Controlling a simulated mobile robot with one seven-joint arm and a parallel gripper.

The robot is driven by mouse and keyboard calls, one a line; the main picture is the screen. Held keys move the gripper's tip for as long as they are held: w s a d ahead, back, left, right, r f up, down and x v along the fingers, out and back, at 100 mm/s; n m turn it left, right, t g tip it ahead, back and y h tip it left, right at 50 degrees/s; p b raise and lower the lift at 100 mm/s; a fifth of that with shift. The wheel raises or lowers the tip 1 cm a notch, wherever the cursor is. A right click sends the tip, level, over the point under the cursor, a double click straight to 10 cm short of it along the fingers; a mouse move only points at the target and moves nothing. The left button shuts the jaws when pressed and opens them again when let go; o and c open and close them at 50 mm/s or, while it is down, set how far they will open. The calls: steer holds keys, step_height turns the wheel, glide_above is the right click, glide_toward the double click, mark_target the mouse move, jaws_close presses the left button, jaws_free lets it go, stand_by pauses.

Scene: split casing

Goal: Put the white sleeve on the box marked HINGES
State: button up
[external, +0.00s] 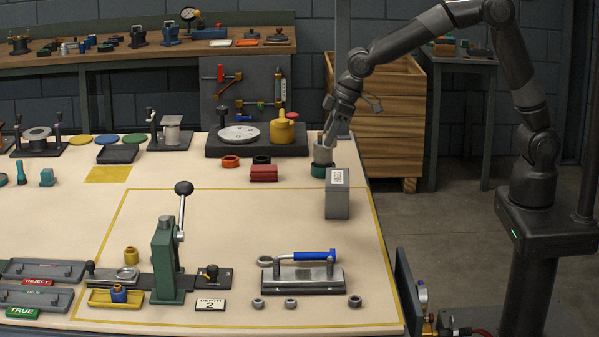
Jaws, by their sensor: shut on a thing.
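A grey upright box (338,200) with a small white label near its top stands at the right edge of the table; the label is too small to read, so I cannot tell whether it says HINGES. My gripper (328,138) points down just behind and to the left of this box. It is shut on a grey-brown cylindrical piece (322,154), whose top is partly hidden by the fingers. A dark green ring (318,171) shows at the foot of that piece; I cannot tell whether they touch. I cannot make out a clearly white sleeve.
Red blocks (264,173) and an orange-red ring (230,162) lie left of my gripper. A dark plate with a yellow weight (282,132) is behind them. The yellow-outlined middle is mostly clear.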

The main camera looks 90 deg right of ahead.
steer(key=s+d+r+m, duration=0.25)
steer(key=s+d, duration=0.55)
steer(key=d, duration=0.4)
glide_above(331, 177)
steer(key=s, duration=0.2)
steer(key=shift+h, duration=0.4)
steer(key=f, duration=0.8)
steer(key=shift+w, duration=0.2)
steer(key=shift+f, duration=1.95)
steer(key=shift+f, duration=0.1)
steer(key=o, duration=1.1)
